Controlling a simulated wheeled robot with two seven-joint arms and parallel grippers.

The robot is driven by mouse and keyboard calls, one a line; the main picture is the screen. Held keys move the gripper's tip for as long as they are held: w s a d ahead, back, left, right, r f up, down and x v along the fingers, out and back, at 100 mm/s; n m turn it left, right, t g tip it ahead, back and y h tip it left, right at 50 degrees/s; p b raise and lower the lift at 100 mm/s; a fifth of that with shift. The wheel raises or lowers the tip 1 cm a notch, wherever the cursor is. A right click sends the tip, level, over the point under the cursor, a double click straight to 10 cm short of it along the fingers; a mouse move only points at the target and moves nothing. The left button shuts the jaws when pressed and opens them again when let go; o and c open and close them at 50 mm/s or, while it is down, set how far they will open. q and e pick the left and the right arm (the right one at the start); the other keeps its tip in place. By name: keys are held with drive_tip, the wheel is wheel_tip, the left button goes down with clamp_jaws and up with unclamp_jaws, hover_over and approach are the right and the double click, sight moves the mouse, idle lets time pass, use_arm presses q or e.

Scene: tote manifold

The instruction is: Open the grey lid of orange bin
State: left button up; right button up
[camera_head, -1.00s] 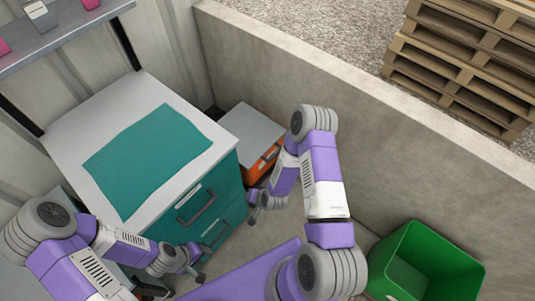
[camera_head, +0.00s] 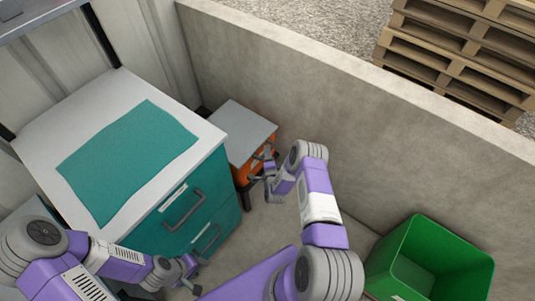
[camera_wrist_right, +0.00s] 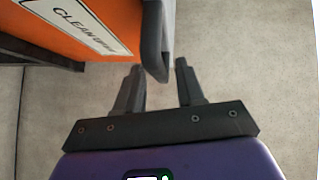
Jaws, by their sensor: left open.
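In the right wrist view the bin's orange front (camera_wrist_right: 115,14) has a "CLEAN" label and a dark grey handle (camera_wrist_right: 153,45). My right gripper (camera_head: 262,160) is at the bin's front. In the wrist view, its open fingers (camera_wrist_right: 160,66) point at the handle, whose lower end lies between the fingertips; contact cannot be told. My left gripper (camera_head: 195,276) is open and empty, low in front of the cabinet.
The teal cabinet (camera_head: 153,236) with drawer handles and a white top (camera_head: 40,130) stands left of the bin. A concrete wall (camera_head: 300,95) runs behind the bin. An open green crate (camera_head: 455,262) is at the lower right. Pallets (camera_head: 450,60) are beyond the wall.

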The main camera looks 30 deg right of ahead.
drive_tip(key=shift+x, duration=0.95)
clamp_jaws()
